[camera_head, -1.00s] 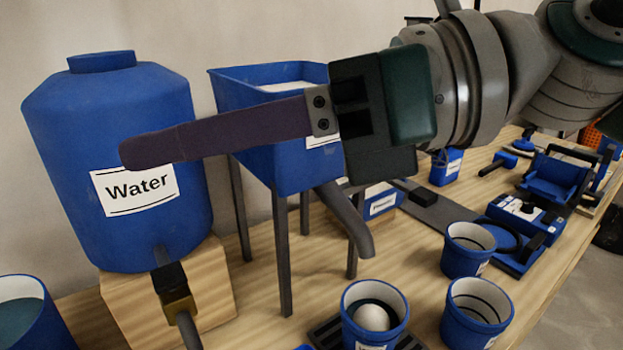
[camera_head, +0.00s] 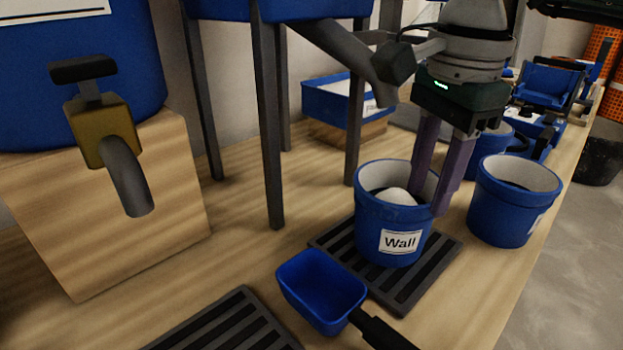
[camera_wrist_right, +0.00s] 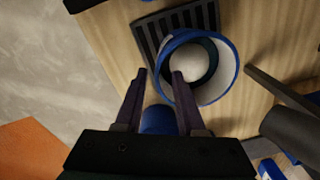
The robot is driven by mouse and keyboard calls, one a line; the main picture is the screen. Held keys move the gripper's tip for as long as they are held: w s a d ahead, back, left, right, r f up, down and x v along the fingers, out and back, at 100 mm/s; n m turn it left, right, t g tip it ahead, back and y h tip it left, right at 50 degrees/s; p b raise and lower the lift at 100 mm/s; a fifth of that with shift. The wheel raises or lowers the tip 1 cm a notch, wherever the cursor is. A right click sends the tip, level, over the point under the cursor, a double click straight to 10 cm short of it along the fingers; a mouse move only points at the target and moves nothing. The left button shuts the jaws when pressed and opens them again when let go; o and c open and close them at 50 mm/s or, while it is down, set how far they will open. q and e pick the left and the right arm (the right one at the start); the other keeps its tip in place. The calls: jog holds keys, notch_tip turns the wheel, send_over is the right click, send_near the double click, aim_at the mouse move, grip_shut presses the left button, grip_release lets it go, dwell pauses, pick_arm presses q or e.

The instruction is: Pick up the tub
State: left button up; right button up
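A blue tub labelled "Wall" (camera_head: 392,215) stands upright on a dark slatted grate, with a pale rounded mound inside. My right gripper (camera_head: 432,205) points down at the tub's right side, fingers apart. One finger is over the tub's inside and the other is outside, with the rim between them. In the right wrist view, the tub (camera_wrist_right: 228,75) is ahead of the open fingers (camera_wrist_right: 158,76), and its near rim passes between the tips. Whether either finger touches the wall, I cannot tell. My left gripper is out of view.
Another blue tub (camera_head: 500,222) stands close on the right, with a further one behind my gripper. A blue scoop (camera_head: 318,285) lies in front of the grate (camera_head: 405,285). A spout (camera_head: 345,50) hangs above left, and a tap (camera_head: 105,125) is at far left.

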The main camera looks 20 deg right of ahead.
aim_at(417, 232)
pick_arm(q)
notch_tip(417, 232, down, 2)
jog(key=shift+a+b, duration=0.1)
jog(key=shift+b, duration=0.8)
pick_arm(e)
jog(key=f, duration=0.5)
jog(key=shift+w+d+f, duration=0.1)
jog(key=shift+w+f, duration=0.1)
jog(key=shift+f, duration=0.2)
jog(key=shift+r, duration=0.1)
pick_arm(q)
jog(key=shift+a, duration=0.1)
pick_arm(e)
grip_shut()
jog(key=shift+r, duration=0.1)
